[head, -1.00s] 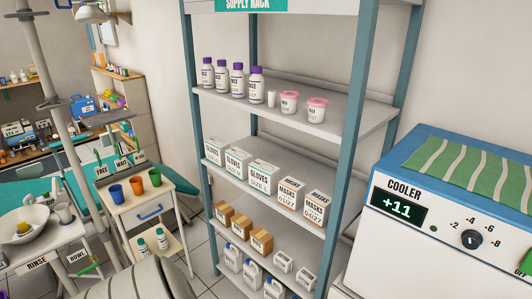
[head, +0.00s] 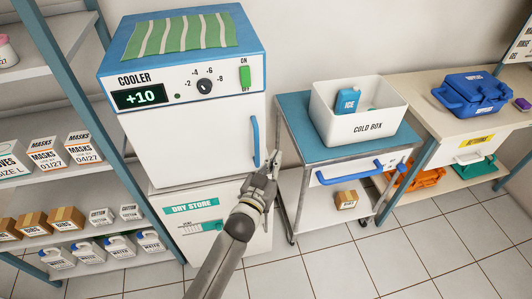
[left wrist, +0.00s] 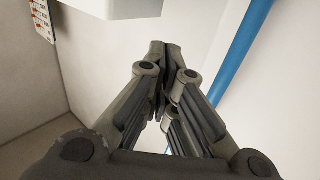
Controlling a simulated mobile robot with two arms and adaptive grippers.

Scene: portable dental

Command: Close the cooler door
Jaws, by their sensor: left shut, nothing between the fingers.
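The cooler (head: 258,30) is a white box with a blue top, at the left of centre in the head view. Its white door (head: 185,145) looks flush with the front, with no gap or interior visible. A blue vertical handle (head: 255,140) is on the door's right side. My left gripper (head: 276,156) is shut and empty just right of the handle's lower end. In the left wrist view its closed fingers (left wrist: 166,55) are beside a blue bar (left wrist: 240,48), likely the handle, and do not hold it. My right gripper is not in view.
A blue-topped cart (head: 290,118) with a white cold box (head: 365,128) stands right of the cooler. The supply rack (head: 75,75) is at the left. A dry store cabinet (head: 255,225) is below the cooler. Tiled floor (head: 400,255) is clear in front.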

